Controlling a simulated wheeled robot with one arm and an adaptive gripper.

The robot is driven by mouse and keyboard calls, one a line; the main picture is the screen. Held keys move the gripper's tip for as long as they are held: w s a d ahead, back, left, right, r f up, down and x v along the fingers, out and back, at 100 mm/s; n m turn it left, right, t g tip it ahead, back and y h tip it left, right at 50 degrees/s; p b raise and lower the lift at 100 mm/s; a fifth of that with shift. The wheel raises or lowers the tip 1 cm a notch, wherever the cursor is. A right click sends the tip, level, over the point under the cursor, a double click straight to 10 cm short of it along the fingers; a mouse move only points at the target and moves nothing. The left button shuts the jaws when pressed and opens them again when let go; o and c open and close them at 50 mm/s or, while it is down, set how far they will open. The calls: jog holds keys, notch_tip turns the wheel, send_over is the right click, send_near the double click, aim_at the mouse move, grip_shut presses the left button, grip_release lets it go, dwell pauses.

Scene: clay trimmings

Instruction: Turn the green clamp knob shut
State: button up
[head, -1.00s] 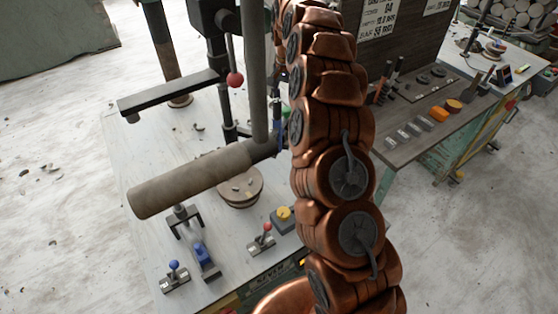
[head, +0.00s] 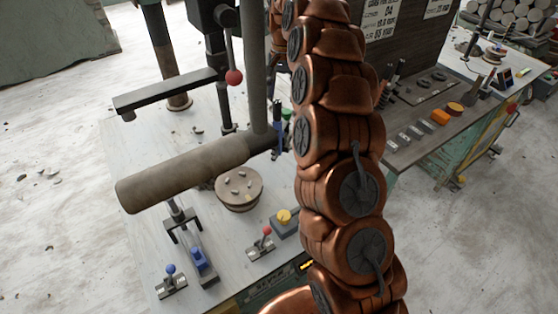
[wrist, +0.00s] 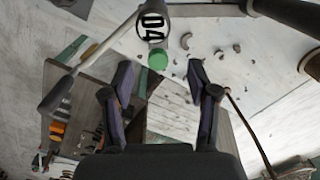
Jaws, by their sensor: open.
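The green clamp knob (wrist: 158,60) shows in the wrist view as a small round green cap, just beyond and between my fingertips. A round plate marked "04" is just above it in that view. My gripper (wrist: 160,76) is open, its two dark fingers apart on either side of the knob's line, with nothing between them. I cannot tell whether either finger touches the knob. In the head view my copper arm hides my gripper. A small green part (head: 287,112) shows beside the arm there; I cannot tell whether it is the knob.
A thick grey-brown horizontal cylinder (head: 185,172) and a post with a red-ball lever (head: 234,77) stand over the pale worktop. A round turntable (head: 239,187) holds clay bits. Small levers and a yellow button (head: 284,216) line the front. A second bench (head: 420,105) stands right.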

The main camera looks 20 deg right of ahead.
jog(key=s+a+n+b, duration=0.2)
jog(key=s+a, duration=0.3)
jog(key=s, duration=0.7)
jog(key=s+a+n+g+b, duration=0.1)
jog(key=s+a+n+b, duration=0.2)
jog(key=s, duration=0.9)
jog(key=shift+s+a+f+n, duration=0.25)
jog(key=shift+a+n, duration=0.45)
jog(key=shift+a, duration=0.7)
jog(key=shift+w, duration=0.1)
jog(key=s+f+n, duration=0.1)
jog(key=s+f, duration=0.2)
jog(key=s, duration=0.8)
jog(key=s+f+n, duration=0.1)
jog(key=s+f, duration=0.2)
jog(key=s, duration=0.8)
jog(key=shift+a+g, duration=0.25)
jog(key=shift+g, duration=0.15)
